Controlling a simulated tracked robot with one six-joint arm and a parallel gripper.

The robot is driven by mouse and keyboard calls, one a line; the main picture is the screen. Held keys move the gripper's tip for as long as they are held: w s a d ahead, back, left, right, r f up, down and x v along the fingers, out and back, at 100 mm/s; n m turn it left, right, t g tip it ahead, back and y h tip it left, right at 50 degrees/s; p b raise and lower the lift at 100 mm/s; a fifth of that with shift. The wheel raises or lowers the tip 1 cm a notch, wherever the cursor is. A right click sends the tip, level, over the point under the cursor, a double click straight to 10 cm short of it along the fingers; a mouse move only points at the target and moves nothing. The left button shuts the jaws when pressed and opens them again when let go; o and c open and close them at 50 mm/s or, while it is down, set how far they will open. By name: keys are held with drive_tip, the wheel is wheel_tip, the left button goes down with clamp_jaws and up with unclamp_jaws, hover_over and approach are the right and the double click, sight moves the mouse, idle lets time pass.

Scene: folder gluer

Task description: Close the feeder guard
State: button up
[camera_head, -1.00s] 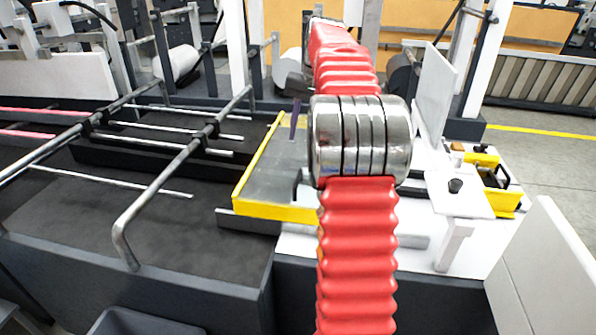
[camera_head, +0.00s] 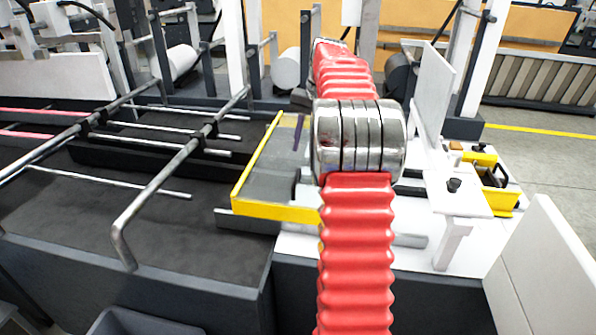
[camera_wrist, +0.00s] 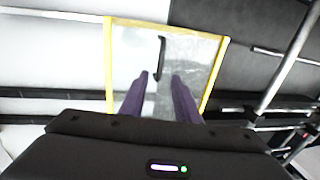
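The feeder guard (camera_head: 262,172) is a clear panel in a yellow frame, at the middle of the machine in the head view. My arm hides its right side, and I cannot tell its exact tilt. In the wrist view the guard (camera_wrist: 195,60) fills the upper middle, with a dark bar-like handle (camera_wrist: 162,50) on it. My gripper (camera_wrist: 160,85) has two purple fingers, apart with nothing held between them. The handle's lower end shows between and beyond the fingertips; I cannot tell the distance. In the head view only a bit of purple finger shows beside my arm.
Metal rails (camera_head: 165,180) run over the dark bed to the guard's left. A white upright panel (camera_head: 434,92) and a yellow block with a black handle (camera_head: 496,180) stand to the right. A white angled panel (camera_head: 545,265) is at front right.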

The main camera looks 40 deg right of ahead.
sight(297, 176)
drive_tip(key=f, duration=0.3)
drive_tip(key=w+f, duration=0.1)
drive_tip(key=f, duration=0.2)
drive_tip(key=a+f, duration=0.1)
drive_tip(key=f, duration=0.2)
drive_tip(key=shift+w+a+f, duration=0.1)
drive_tip(key=shift+w+f, duration=0.15)
drive_tip(key=shift+f, duration=0.05)
drive_tip(key=shift+c, duration=0.5)
clamp_jaws()
drive_tip(key=shift+a, duration=0.1)
